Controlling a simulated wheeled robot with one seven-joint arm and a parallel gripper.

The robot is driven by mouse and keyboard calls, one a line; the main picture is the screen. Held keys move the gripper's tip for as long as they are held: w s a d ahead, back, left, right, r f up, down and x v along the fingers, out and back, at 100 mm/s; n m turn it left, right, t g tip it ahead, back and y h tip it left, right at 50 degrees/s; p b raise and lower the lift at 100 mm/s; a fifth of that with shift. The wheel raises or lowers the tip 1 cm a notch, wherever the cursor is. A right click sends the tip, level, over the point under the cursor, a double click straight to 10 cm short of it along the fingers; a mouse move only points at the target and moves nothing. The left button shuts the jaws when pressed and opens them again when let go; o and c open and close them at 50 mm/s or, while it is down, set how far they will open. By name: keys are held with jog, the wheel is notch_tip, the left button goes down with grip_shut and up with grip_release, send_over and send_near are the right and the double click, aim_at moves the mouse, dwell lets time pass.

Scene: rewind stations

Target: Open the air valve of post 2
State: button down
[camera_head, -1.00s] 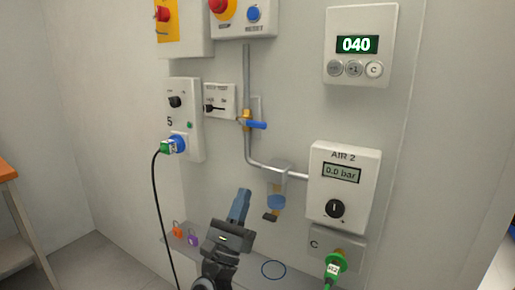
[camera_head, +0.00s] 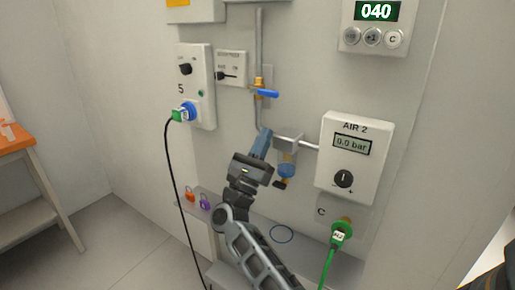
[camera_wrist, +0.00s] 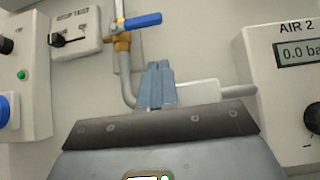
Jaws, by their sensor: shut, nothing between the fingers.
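The air valve has a blue lever handle (camera_head: 265,94) on a brass body (camera_head: 259,83), set in a grey vertical pipe. The lever lies crosswise to the pipe and points right. In the wrist view the blue lever (camera_wrist: 142,20) is at the top, above my fingers. My gripper (camera_head: 263,135) is shut and empty, pointing up, and appears just below the valve in the picture. Its closed fingers also show in the wrist view (camera_wrist: 156,80). The AIR 2 box (camera_head: 355,160) right of the valve reads 0.0 bar and has a black knob (camera_head: 343,179).
A filter bowl (camera_head: 287,165) hangs just right of my gripper. A slider box (camera_head: 231,69) and a socket panel (camera_head: 195,86) with a black cable are left of the valve. A green plug (camera_head: 340,235) sits below AIR 2. A shelf (camera_head: 308,250) runs along below.

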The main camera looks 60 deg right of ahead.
aim_at(276, 97)
jog(key=shift+d+r+p, duration=0.35)
jog(key=shift+r+p, duration=0.05)
jog(key=shift+r, duration=0.65)
jog(key=shift+d+r+p, duration=0.4)
jog(key=shift+r+p, duration=0.05)
jog(key=shift+r, duration=0.6)
jog(key=shift+d+r+p, duration=0.35)
jog(key=shift+r+p, duration=0.05)
jog(key=shift+r, duration=0.65)
